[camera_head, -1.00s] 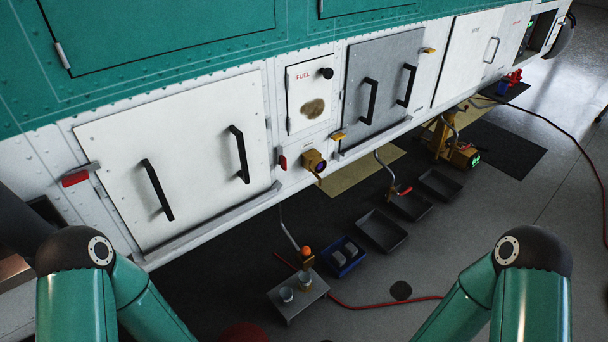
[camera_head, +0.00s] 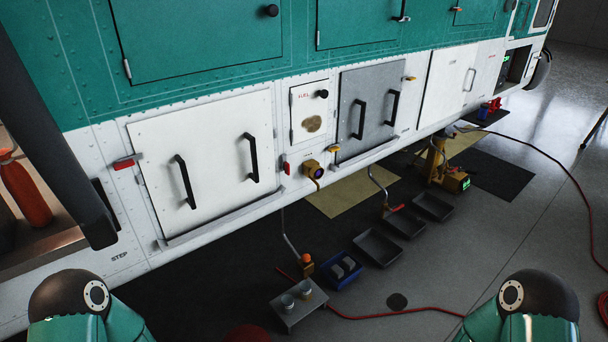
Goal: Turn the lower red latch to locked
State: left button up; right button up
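A white hatch panel (camera_head: 205,150) with two black handles is mounted on the aircraft's white lower side. A red latch (camera_head: 124,164) sits at its left edge, lying roughly level. A second red latch (camera_head: 287,168) sits at its right edge and hangs roughly upright. I cannot tell from here which one the task calls lower, nor read any lock marks. My two arms show only as green and black links at the bottom left and bottom right. Both of my grippers are out of view, and neither arm is near a latch.
A grey panel (camera_head: 367,108) with yellow latches lies right of the fuel door (camera_head: 309,110). On the floor stand a small table (camera_head: 298,312) with cups, a blue bin (camera_head: 341,272) and black trays (camera_head: 378,247). A dark post (camera_head: 62,110) rises at the left. A red hose crosses the floor.

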aim_at(286, 165)
jog(key=u, duration=0.15)
jog(key=i, duration=0.9)
jog(key=z, duration=0.05)
